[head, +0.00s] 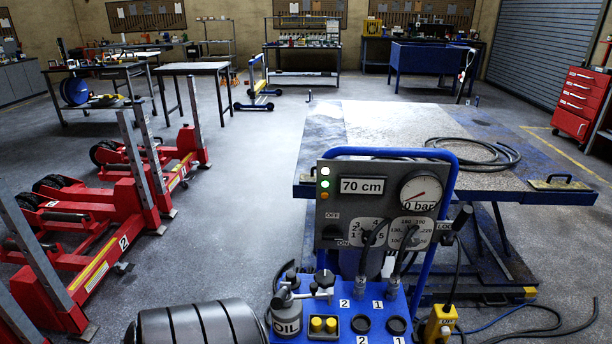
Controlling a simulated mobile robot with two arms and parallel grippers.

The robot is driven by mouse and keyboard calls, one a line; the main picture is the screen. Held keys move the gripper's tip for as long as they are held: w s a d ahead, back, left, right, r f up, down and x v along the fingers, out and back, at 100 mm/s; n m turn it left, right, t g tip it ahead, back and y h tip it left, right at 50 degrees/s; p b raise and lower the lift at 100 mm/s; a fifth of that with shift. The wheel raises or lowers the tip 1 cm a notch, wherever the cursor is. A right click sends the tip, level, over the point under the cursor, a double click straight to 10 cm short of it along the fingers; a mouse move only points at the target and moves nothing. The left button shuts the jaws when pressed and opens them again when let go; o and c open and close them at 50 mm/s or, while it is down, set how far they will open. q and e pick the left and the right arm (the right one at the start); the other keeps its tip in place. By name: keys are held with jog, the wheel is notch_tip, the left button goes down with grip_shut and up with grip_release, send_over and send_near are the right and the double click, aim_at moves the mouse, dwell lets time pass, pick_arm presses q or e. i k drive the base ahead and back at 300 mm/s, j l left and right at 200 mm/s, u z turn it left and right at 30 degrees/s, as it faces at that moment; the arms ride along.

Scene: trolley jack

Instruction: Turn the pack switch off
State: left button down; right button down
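A grey control panel (340,208) stands on a blue-framed power pack (380,290) in the lower middle of the head view. The black pack switch (333,232) is at the panel's lower left, between an OFF label above and an ON label below. It is too small to tell which way it is set. A display (361,186) reads 70 cm, and a round gauge (420,194) is labelled bar. Neither gripper shows in the head view.
An oil can (286,312) is on the pack's left. A lift table (380,130) with a coiled hose (480,155) is behind. Red jacks (80,215) line the left.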

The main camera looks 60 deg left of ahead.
aim_at(331, 232)
jog(key=u, duration=1.8)
jog(key=i+l+u, duration=0.1)
jog(key=l, duration=0.3)
jog(key=i+l, duration=0.2)
jog(key=l, duration=0.2)
jog(key=i+l+u, duration=0.15)
jog(key=l, duration=0.25)
